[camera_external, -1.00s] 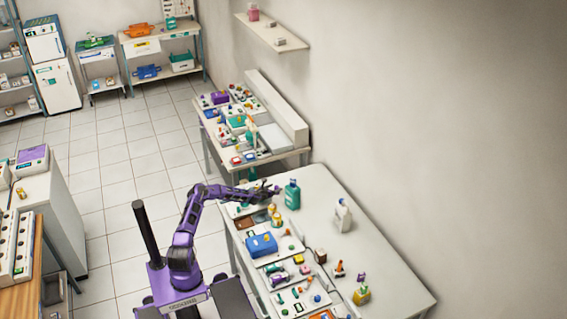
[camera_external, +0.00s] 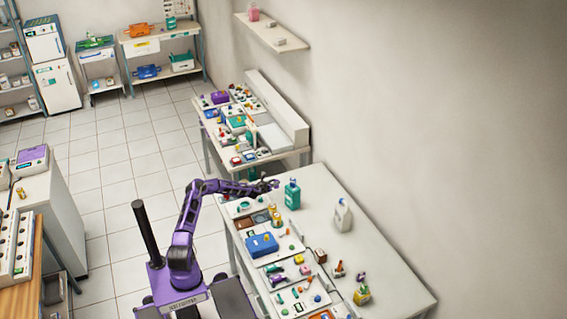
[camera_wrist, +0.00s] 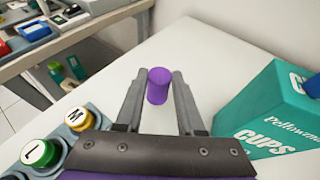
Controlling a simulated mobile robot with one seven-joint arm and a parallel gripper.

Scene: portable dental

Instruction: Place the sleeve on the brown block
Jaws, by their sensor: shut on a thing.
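My gripper (camera_wrist: 158,80) is shut on the sleeve (camera_wrist: 158,88), a smooth purple cylinder that stands roughly upright between the fingertips in the wrist view. In the external view my gripper (camera_external: 270,184) is over the far left end of the white table, left of a teal container; the sleeve is too small to make out there. A brown block-like shape (camera_external: 245,222) lies on the table's left side, nearer the camera than my gripper. I cannot tell its exact shape. It is not seen in the wrist view.
A teal cups box (camera_wrist: 262,110) stands close to the right of my gripper. Green (camera_wrist: 42,153) and yellow (camera_wrist: 76,119) lidded jars sit in a grey holder at lower left. A blue box (camera_external: 262,245) and small items crowd the table's left side. Its right side is mostly clear.

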